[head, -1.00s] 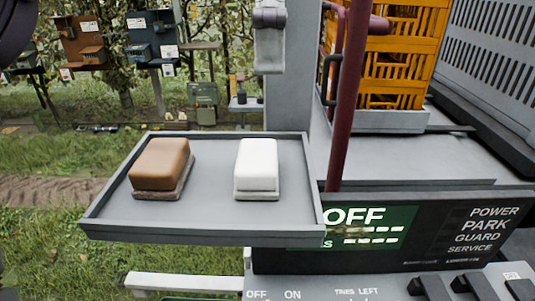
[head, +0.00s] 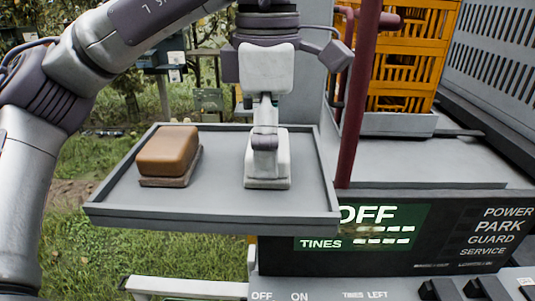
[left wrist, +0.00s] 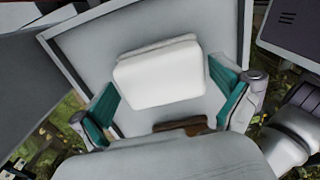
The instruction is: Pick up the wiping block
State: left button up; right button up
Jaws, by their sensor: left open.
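Two blocks sit on the grey tray (head: 220,205), each with a thin base layer. One is brown (head: 167,152), at the left. The other is white (head: 283,160), at the right. I cannot tell from looks which is the wiping block. My left gripper (head: 266,160) points down over the white block and hides its middle in the head view. In the left wrist view the white block (left wrist: 160,75) lies between the two spread teal fingers of the left gripper (left wrist: 166,98), with gaps at both sides. My right gripper is not in view.
The tray has a raised rim. To its right stand a dark red post (head: 360,95) and an orange crate (head: 410,55). A control panel (head: 400,235) reading OFF is below right. The tray is bare between the two blocks.

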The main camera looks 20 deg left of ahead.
pick_arm(q)
jog(key=shift+d, duration=0.1)
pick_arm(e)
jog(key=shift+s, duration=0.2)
pick_arm(q)
jog(key=shift+c, duration=1)
jog(key=shift+s, duration=0.1)
jog(key=c, duration=0.8)
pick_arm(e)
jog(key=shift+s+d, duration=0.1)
pick_arm(q)
jog(key=shift+r, duration=0.1)
jog(key=shift+r, duration=0.45)
notch_tip(320, 180, up, 3)
jog(key=w+d+r+p, duration=0.2)
jog(key=d+r, duration=0.5)
jog(key=d, duration=0.4)
jog(key=shift+w, duration=0.55)
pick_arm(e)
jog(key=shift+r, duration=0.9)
